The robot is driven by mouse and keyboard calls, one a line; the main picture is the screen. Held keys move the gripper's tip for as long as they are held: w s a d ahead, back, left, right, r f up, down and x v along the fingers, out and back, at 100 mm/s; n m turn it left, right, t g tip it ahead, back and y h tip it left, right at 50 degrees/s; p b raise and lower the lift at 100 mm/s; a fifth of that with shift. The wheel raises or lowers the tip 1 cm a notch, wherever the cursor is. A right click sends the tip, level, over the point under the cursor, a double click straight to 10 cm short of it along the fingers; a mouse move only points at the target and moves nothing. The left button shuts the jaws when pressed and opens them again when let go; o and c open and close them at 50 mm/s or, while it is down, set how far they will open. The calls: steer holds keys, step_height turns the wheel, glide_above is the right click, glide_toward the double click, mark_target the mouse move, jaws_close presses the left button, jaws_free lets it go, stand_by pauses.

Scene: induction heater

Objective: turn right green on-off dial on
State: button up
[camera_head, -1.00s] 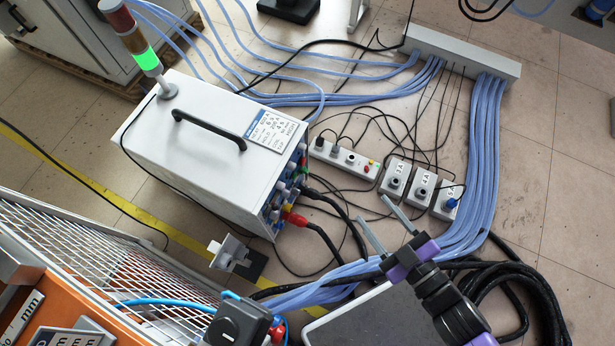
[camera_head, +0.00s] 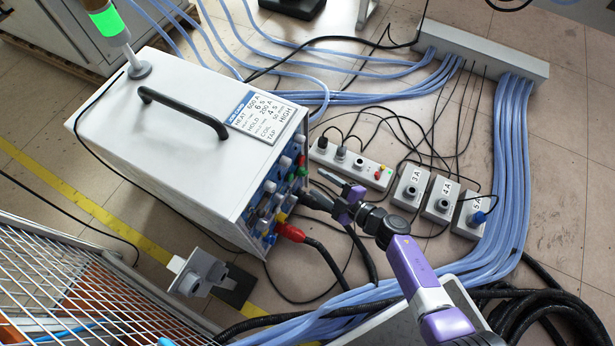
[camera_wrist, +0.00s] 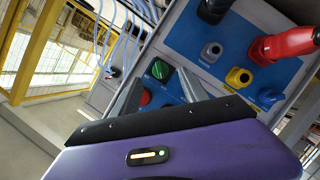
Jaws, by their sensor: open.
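A green dial (camera_wrist: 160,70) shows on the blue front panel (camera_wrist: 215,45) of the white heater box (camera_head: 175,125). In the wrist view it lies between and beyond my gripper's fingertips (camera_wrist: 159,80), with no contact visible. A red round part (camera_wrist: 145,98) sits just below it, partly behind a finger. My gripper (camera_head: 324,188) is open and empty, in front of the panel's right part in the head view. The panel is seen steeply from above there, so the dial's exact setting is unclear.
A red plug (camera_wrist: 287,44), a yellow socket (camera_wrist: 238,77) and a grey socket (camera_wrist: 211,52) crowd the panel. Black cables hang below my gripper. A power strip (camera_head: 348,162) and several grey socket boxes (camera_head: 411,187) lie on the floor to the right.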

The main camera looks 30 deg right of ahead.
mark_target(307, 174)
steer(key=b+x, duration=0.2)
steer(key=x, duration=0.4)
jaws_close()
